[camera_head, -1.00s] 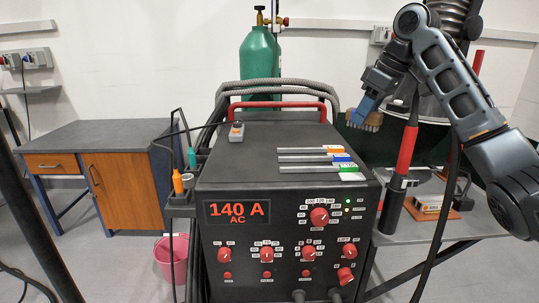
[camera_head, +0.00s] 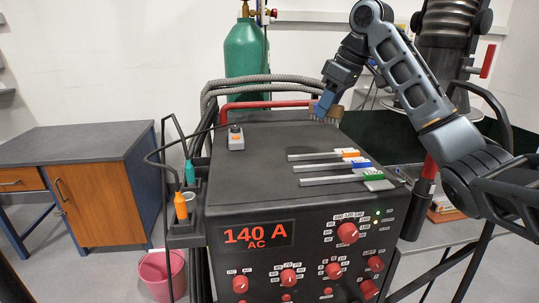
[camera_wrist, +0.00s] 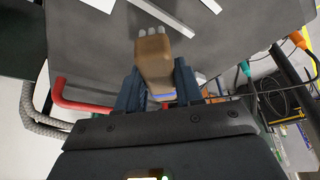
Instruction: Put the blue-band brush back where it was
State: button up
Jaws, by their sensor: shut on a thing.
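My gripper (camera_head: 323,101) is shut on a brush (camera_head: 334,117) with a brown wooden body and pale bristles. It holds the brush over the far right part of the welder's dark top (camera_head: 270,157), near the red handle; whether the brush touches the top is not clear. In the wrist view the brush (camera_wrist: 153,58) sits between my gripper's two fingers (camera_wrist: 158,88). A blue band (camera_wrist: 163,97) shows at its near end there, and its bristle tips point away from my gripper.
Several thin rods with coloured tags (camera_head: 340,167) lie on the welder's top. A small grey box with an orange button (camera_head: 235,138) is at its left. The red handle (camera_head: 270,104) and hoses run along its back, before a green gas cylinder (camera_head: 246,52).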

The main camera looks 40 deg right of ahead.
jog(key=w+a+f, duration=0.2)
jog(key=a, duration=0.1)
jog(key=w+a+f+p, duration=0.1)
jog(key=w+a+f, duration=0.1)
jog(key=a, duration=0.1)
jog(key=w+a+f, duration=0.2)
jog(key=a, duration=0.1)
jog(key=shift+a+f+p, duration=0.1)
jog(key=shift+f+p, duration=0.2)
jog(key=shift+p, duration=0.05)
jog(key=shift+f+p, duration=0.3)
jog(key=shift+f, duration=1.75)
jog(key=shift+f, duration=0.1)
jog(key=o, duration=1)
jog(key=b+v, duration=0.1)
jog(key=v, duration=1.1)
jog(key=shift+w, duration=0.15)
